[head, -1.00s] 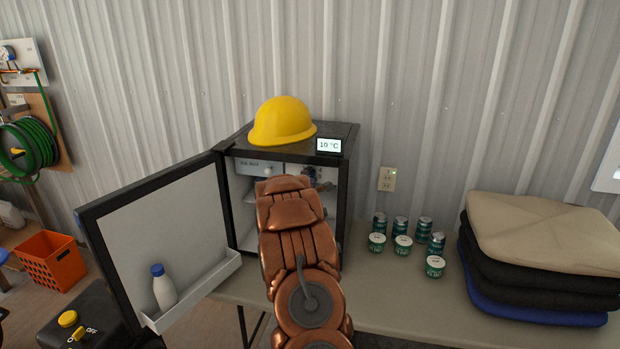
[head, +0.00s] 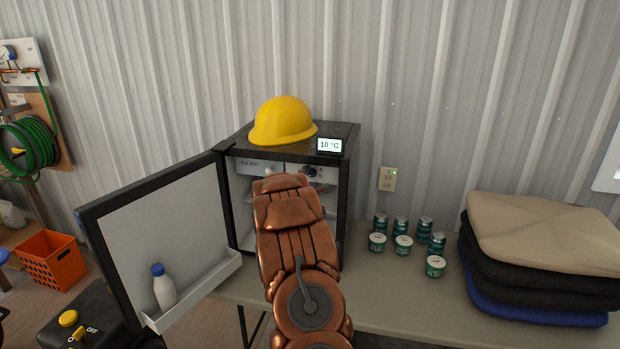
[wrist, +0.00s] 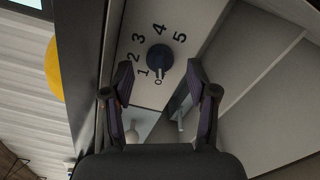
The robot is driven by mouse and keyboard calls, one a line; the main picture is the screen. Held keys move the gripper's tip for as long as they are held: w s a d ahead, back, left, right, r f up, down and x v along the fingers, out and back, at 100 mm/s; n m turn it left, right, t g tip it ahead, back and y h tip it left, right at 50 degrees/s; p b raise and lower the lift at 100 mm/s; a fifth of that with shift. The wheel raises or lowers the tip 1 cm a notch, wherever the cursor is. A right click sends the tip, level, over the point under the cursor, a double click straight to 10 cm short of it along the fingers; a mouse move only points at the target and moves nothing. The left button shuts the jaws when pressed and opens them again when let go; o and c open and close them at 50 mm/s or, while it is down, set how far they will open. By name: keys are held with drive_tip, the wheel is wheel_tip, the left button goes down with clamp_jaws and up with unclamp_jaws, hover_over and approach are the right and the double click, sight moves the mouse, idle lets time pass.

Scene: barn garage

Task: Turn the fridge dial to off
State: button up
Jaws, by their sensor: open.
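The fridge dial (wrist: 159,58) is a dark round knob on a white panel in the wrist view, with numbers 0 to 5 printed around it. My gripper (wrist: 160,72) is open, with one finger on each side of the dial in the picture. The fingers look empty, and I cannot tell if they touch the knob. In the head view the small fridge (head: 345,200) stands open on the table, and my arm covers much of its inside. Its display (head: 329,146) reads 10 °C.
The open fridge door (head: 160,230) juts out at the left with a white bottle (head: 164,287) in its shelf. A yellow hard hat (head: 283,121) sits on top. Several cans (head: 400,228) and tubs, and stacked cushions (head: 540,260), are to the right on the table.

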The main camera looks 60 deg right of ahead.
drive_tip(key=v, duration=1)
drive_tip(key=shift+a, duration=0.3)
drive_tip(key=shift+s, duration=0.15)
drive_tip(key=shift+a, duration=0.1)
drive_tip(key=w+a+m+t+y, duration=0.1)
drive_tip(key=w+a+t+y, duration=0.1)
drive_tip(key=w+a+y, duration=0.5)
drive_tip(key=s+a+f+m+y+b, duration=0.2)
drive_tip(key=a+y, duration=0.5)
drive_tip(key=a, duration=2.3)
drive_tip(key=s+a+m+g+y, duration=0.3)
drive_tip(key=s+a+g, duration=0.2)
drive_tip(key=s+a, duration=1.05)
drive_tip(key=s+a+m+g, duration=0.2)
drive_tip(key=s+g, duration=0.3)
drive_tip(key=s, duration=1.4)
drive_tip(key=shift+s+a+r+m, duration=0.2)
drive_tip(key=shift+s+a+m, duration=0.15)
drive_tip(key=shift+a, duration=0.1)
